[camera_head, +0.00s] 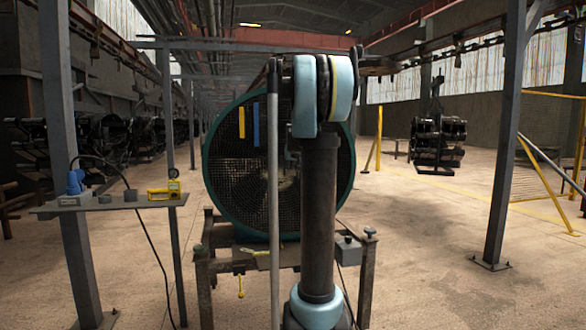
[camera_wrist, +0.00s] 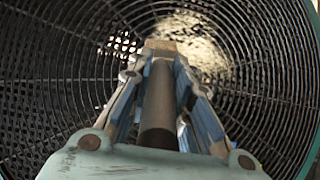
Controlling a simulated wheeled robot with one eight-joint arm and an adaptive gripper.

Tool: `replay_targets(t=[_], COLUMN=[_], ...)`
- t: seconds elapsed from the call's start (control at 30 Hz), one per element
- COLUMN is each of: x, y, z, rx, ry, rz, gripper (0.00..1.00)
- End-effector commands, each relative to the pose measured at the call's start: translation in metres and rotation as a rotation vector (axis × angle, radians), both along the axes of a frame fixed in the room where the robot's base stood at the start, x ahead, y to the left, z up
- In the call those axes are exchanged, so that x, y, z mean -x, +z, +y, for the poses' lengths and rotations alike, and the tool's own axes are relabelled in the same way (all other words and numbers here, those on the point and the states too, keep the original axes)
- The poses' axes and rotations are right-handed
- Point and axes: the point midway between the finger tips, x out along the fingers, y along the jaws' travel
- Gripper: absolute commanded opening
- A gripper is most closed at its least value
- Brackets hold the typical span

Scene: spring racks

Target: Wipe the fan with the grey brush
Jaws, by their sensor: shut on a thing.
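The fan (camera_head: 225,185) is large and round, with a dark mesh guard and a green rim, straight ahead behind my arm. Its guard (camera_wrist: 60,90) fills the wrist view, with a bright patch near the top centre. In the wrist view my gripper (camera_wrist: 160,65) is shut on the grey brush (camera_wrist: 158,105), which has a round grey handle. The handle lies between the fingers, pointing towards the fan. A tan block shows at the far end, in front of the guard; I cannot tell whether it touches it.
The fan stands on a metal frame (camera_head: 203,285). A yellow strip (camera_head: 241,122) and a blue strip (camera_head: 256,124) show against the guard. A shelf (camera_head: 100,207) at left carries a yellow device (camera_head: 163,192) and a blue plug (camera_head: 75,182).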

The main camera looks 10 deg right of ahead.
Motion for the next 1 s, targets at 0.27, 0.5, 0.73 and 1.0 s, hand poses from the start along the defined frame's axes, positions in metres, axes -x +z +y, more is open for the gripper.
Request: replay_targets(t=[0.27, 0.5, 0.73, 1.0], x=[0.023, 0.037, 0.038, 0.044], y=[0.0, 0.0, 0.0, 0.0], z=[0.003, 0.005, 0.005, 0.006], rx=[0.0, 0.0, 0.0, 0.0], ry=[0.0, 0.0, 0.0, 0.0], rz=[0.0, 0.0, 0.0, 0.0], gripper=[0.0, 0.0, 0.0, 0.0])
